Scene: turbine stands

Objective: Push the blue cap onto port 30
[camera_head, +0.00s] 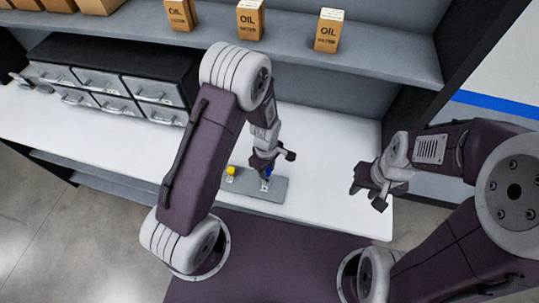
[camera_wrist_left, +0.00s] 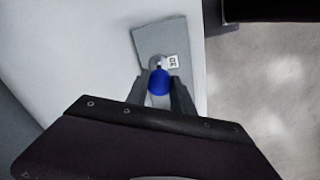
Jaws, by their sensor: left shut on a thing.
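The blue cap (camera_head: 268,172) is between the fingers of my left gripper (camera_head: 265,168), over the right part of a grey plate (camera_head: 270,194) on the white table. In the left wrist view the blue cap (camera_wrist_left: 159,83) sits between the two fingertips of the left gripper (camera_wrist_left: 160,78). A grey round port (camera_wrist_left: 156,62) shows just beyond it, beside a white label (camera_wrist_left: 173,62) that seems to read 30. The cap partly hides the port; I cannot tell whether they touch. My right gripper (camera_head: 367,194) is open and empty, over the table's right end.
A yellow cap (camera_head: 231,171) stands on the plate's left part. Grey drawers (camera_head: 110,85) stand at the back left. Several oil boxes (camera_head: 328,32) are on the shelf above (camera_head: 370,62). The white table (camera_head: 330,150) is clear right of the plate.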

